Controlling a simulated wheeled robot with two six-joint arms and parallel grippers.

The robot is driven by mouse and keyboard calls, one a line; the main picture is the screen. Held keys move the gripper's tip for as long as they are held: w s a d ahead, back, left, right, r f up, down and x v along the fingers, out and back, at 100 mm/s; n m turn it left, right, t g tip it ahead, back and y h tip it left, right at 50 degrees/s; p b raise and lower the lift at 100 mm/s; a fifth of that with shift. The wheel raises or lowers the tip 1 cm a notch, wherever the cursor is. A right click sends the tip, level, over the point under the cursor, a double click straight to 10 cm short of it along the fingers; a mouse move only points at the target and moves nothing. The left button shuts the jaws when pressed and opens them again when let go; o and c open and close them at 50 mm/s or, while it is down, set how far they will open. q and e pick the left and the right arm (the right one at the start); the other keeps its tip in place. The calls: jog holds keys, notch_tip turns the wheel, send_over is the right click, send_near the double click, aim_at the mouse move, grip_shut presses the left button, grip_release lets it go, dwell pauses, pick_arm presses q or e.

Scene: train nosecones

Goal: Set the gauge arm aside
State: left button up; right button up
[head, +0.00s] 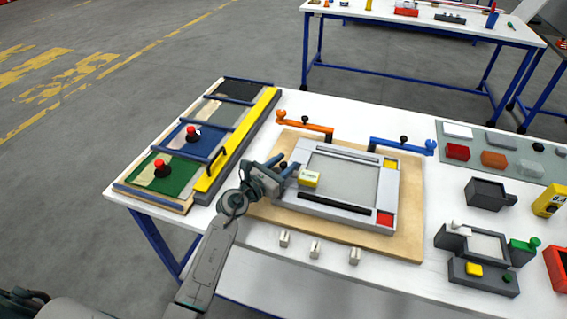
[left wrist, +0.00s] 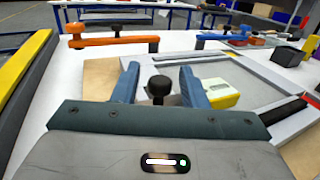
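My left gripper (head: 283,166) is over the left side of the grey frame (head: 322,208). In the left wrist view its two blue fingers (left wrist: 160,85) are apart, with a black knob (left wrist: 160,88) standing between them. What the knob is fixed to is hidden by my gripper. An orange arm (head: 305,126) and a blue arm (head: 402,146), each with a black knob, lie behind the frame. No label shows which part is the gauge arm. A yellow and white block (head: 309,179) sits just right of the fingers. My right gripper is out of view.
The frame rests on a wooden board (head: 408,235). A rack with green and blue panels (head: 172,171) and a yellow bar (head: 237,140) stands at left. Several small white blocks (head: 315,250) line the front. Grey fixtures (head: 484,255) stand at right.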

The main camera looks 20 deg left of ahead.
pick_arm(q)
grip_shut()
